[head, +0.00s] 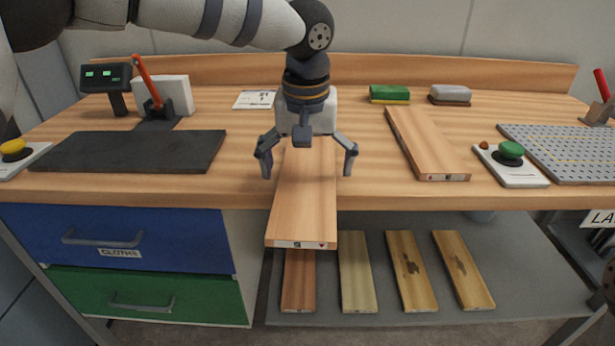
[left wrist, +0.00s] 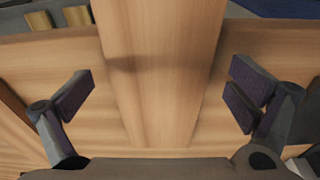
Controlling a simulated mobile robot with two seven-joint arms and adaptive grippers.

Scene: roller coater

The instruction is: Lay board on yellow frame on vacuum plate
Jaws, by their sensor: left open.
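A long light wooden board (head: 303,205) lies on the bench, its near end sticking out past the front edge. My left gripper (head: 307,168) is over this board, open, with one finger on each side. In the left wrist view the board (left wrist: 160,75) runs between the open fingers (left wrist: 160,98), with gaps on both sides. The grey perforated vacuum plate (head: 575,165) lies at the right end of the bench. A thin yellow line (head: 545,138) marks part of the frame on it; the rest is cut off by the picture edge. My right gripper is not seen.
A second board (head: 424,143) lies right of centre, near a green-button box (head: 511,160). A dark mat (head: 130,151), a red-lever device (head: 155,100) and a display (head: 105,80) are left. Green (head: 389,93) and grey (head: 450,95) blocks stand behind. Several boards lie on the lower shelf (head: 520,255).

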